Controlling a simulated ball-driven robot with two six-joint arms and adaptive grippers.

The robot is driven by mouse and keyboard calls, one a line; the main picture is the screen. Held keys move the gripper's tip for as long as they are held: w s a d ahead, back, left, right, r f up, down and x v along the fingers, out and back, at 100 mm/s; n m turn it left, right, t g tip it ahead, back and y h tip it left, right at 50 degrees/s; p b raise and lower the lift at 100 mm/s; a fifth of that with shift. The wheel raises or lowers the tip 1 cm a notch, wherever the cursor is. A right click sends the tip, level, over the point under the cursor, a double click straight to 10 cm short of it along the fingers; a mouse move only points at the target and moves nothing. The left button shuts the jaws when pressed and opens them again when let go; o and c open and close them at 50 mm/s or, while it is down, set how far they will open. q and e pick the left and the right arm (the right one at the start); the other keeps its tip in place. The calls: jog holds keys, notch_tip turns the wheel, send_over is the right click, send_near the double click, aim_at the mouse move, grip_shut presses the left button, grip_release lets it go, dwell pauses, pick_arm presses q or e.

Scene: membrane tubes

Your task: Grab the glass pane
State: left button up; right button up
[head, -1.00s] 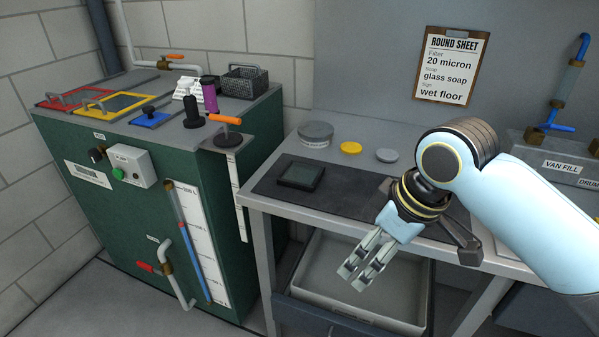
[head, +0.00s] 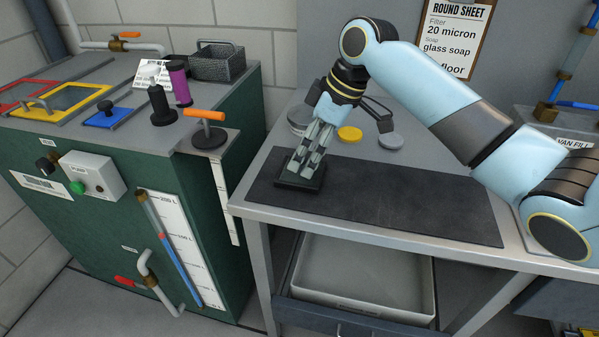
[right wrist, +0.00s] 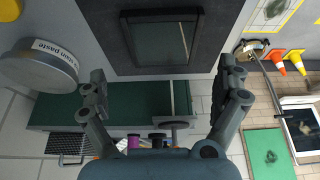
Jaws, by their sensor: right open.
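The glass pane (head: 287,184) is a small, dark, square framed piece lying flat near the left end of the dark mat on the bench. In the right wrist view the pane (right wrist: 160,40) lies ahead of my fingers, with its near edge across the gap between them. My right gripper (head: 304,166) is over the pane, pointing down, and hides part of it in the head view. Its fingers (right wrist: 162,72) are spread wide with nothing between them. Whether they touch the pane I cannot tell. My left gripper is not in view.
A grey tin (head: 299,118), a yellow lid (head: 350,134) and a grey lid (head: 391,141) stand behind the mat. The mat (head: 420,205) is bare to the right. A green cabinet (head: 110,210) with an orange-handled lever (head: 205,115) stands left of the bench.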

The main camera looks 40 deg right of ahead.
aim_at(300, 171)
jog(key=x, duration=0.4)
jog(key=shift+s+f, duration=0.25)
jog(key=shift+f, duration=0.2)
jog(key=shift+w+a+f, duration=0.1)
jog(key=shift+f, duration=0.1)
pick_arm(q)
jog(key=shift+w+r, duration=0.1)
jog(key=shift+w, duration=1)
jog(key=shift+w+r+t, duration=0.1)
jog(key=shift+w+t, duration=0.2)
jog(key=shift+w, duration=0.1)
pick_arm(e)
jog(key=shift+f, duration=0.2)
jog(key=shift+c, duration=0.3)
jog(key=shift+s+r, duration=0.1)
jog(key=shift+s, duration=0.15)
jog(key=c, duration=1.1)
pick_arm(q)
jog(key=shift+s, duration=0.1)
